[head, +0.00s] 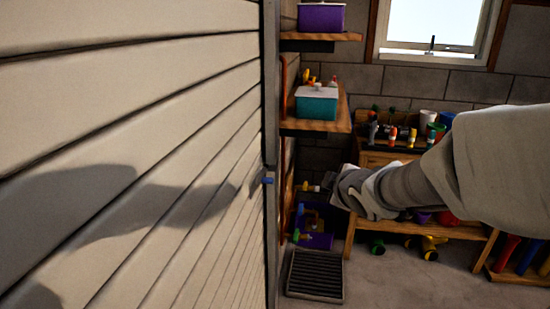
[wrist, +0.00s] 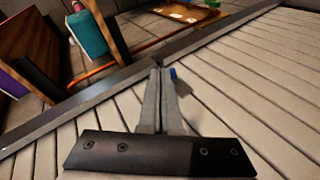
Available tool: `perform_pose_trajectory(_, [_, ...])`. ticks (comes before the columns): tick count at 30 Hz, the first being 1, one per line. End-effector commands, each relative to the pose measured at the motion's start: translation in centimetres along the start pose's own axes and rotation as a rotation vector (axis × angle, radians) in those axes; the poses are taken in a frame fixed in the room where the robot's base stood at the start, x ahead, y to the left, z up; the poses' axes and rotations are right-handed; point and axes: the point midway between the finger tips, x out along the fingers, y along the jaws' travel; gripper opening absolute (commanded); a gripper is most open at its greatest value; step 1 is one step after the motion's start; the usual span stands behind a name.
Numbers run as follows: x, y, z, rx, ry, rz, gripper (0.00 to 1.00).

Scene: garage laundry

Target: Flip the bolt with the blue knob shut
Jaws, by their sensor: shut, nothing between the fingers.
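The blue knob (head: 267,181) sits near the right edge of the pale slatted panel (head: 150,130), beside a dark metal edge strip. In the wrist view the blue knob (wrist: 173,73) shows just right of my fingertips, with a small grey piece (wrist: 184,89) below it. The bolt itself is too small to make out clearly. My gripper (head: 326,184) is to the right of the knob in the head view, apart from it. In the wrist view my gripper (wrist: 161,70) has its two fingers together and nothing between them. I cannot tell whether a finger touches the knob.
Wooden shelves (head: 318,127) stand behind the panel's edge, holding a teal box (head: 317,106) and a purple box (head: 321,18). A wooden bench (head: 378,158) with bottles stands behind my arm. A dark grate (head: 315,275) lies on the floor. Open floor shows at lower right.

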Motion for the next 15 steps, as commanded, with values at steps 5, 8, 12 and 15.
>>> perform_pose_trajectory(5, [6.3, -3.6, -1.6, -0.210, 0.224, 0.031, 0.00])
perform_pose_trajectory(8, [8.2, -5.2, -2.7, -0.294, 0.342, 0.063, 0.00])
perform_pose_trajectory(12, [9.7, -6.7, -3.9, -0.366, 0.466, 0.106, 0.00])
perform_pose_trajectory(15, [10.1, -7.3, -4.4, -0.391, 0.516, 0.127, 0.00])
